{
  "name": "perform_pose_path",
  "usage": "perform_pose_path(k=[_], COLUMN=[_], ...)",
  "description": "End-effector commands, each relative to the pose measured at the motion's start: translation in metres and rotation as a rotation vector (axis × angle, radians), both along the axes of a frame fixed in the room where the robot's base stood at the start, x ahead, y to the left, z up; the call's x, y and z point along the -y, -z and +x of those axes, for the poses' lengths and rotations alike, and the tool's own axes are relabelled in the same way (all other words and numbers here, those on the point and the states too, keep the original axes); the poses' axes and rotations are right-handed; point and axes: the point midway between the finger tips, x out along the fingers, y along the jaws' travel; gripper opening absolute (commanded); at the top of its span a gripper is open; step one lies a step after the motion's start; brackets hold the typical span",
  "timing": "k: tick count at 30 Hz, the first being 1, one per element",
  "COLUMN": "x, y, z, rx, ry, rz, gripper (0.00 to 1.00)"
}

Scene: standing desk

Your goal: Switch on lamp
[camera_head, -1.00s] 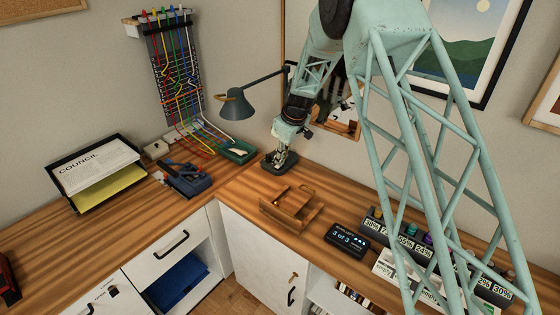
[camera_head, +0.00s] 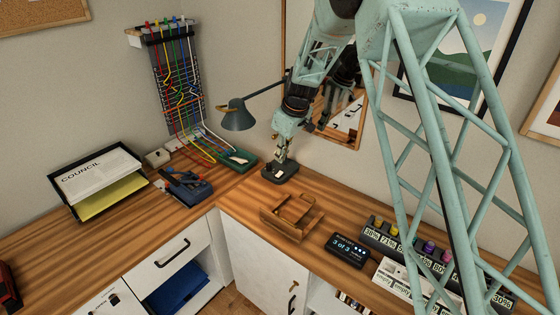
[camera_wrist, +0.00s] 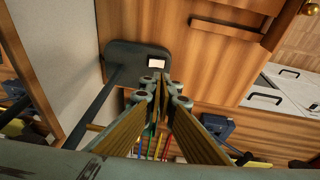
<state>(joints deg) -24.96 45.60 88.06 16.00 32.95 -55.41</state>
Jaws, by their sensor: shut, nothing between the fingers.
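The desk lamp has a dark blue-grey shade (camera_head: 238,118) on a thin arm, with no clear glow from it. Its dark base (camera_head: 270,174) stands on the desk against the wall. A small white switch (camera_head: 279,174) shows on the base. In the wrist view the base (camera_wrist: 122,54) lies beyond my fingertips, with the switch (camera_wrist: 156,62) near its edge. My gripper (camera_head: 281,158) is shut and empty, pointing down just above the base; its closed tips also show in the wrist view (camera_wrist: 161,88). It looks apart from the switch, but the exact gap is unclear.
A wooden tray (camera_head: 292,216) and a black display box (camera_head: 346,250) stand in front of the lamp. A green box (camera_head: 238,160) with cables, a blue tool (camera_head: 186,187) and a paper tray (camera_head: 97,180) lie to the left. A mirror (camera_head: 345,110) is behind my gripper.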

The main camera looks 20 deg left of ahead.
Motion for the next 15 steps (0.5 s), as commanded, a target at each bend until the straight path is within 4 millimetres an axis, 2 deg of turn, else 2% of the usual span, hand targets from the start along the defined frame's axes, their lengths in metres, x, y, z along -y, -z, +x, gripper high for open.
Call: perform_pose_path(k=[6,15], x=[0.004,0.009], y=[-0.027,-0.049], z=[-0.009,-0.017], rx=[0.001,0.0], ry=[0.0,0.0], rz=[0.001,0.001], gripper=[0.0,0.0])
